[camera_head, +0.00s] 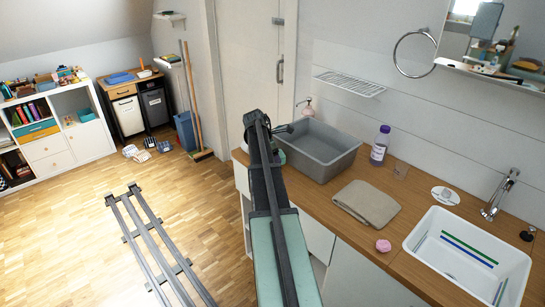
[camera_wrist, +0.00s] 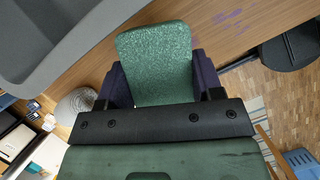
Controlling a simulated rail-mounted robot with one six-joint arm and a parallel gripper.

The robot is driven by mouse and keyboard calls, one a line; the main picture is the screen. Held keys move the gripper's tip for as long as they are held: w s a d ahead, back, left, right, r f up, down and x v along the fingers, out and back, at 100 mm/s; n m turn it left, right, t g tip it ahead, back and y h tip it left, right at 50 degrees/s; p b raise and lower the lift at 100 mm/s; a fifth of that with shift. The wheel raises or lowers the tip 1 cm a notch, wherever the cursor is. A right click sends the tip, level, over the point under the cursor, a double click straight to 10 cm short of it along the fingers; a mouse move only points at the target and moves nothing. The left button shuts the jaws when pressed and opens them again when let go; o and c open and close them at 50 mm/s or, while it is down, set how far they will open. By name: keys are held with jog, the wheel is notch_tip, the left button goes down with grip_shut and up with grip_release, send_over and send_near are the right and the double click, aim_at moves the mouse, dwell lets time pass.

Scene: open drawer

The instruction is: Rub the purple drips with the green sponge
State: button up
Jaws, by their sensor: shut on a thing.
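The green sponge (camera_wrist: 155,50) is a speckled block in the middle of the wrist view. My gripper (camera_wrist: 160,79) is shut on it, one dark finger on each side, and the sponge sticks out past the fingers. Behind it is the wooden worktop (camera_wrist: 190,20). The purple drips (camera_wrist: 228,15) are thin smears on the wood, up and to the right of the sponge, near the worktop's edge. The sponge appears apart from the drips in the picture. In the head view my arm covers the left end of the worktop (camera_head: 413,195), and I cannot make out the drips there.
A grey basin (camera_head: 315,150) stands close to my arm and fills the upper left of the wrist view (camera_wrist: 55,35). A folded cloth (camera_head: 366,203), pink soap (camera_head: 383,246), a purple bottle (camera_head: 380,146) and a white sink (camera_head: 420,252) are farther right. Floor shows beyond the edge.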

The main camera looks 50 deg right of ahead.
jog(key=shift+r+p, duration=0.7)
jog(key=shift+r, duration=0.55)
notch_tip(320, 180, up, 3)
jog(key=p, duration=0.3)
jog(key=shift+r, duration=0.15)
jog(key=shift+r+p, duration=0.1)
jog(key=shift+p, duration=0.2)
jog(key=shift+w+a+r+p, duration=0.1)
jog(key=shift+a+r+p, duration=0.05)
jog(key=shift+r+p, duration=0.2)
jog(key=shift+w+r, duration=0.1)
jog(key=shift+r, duration=0.15)
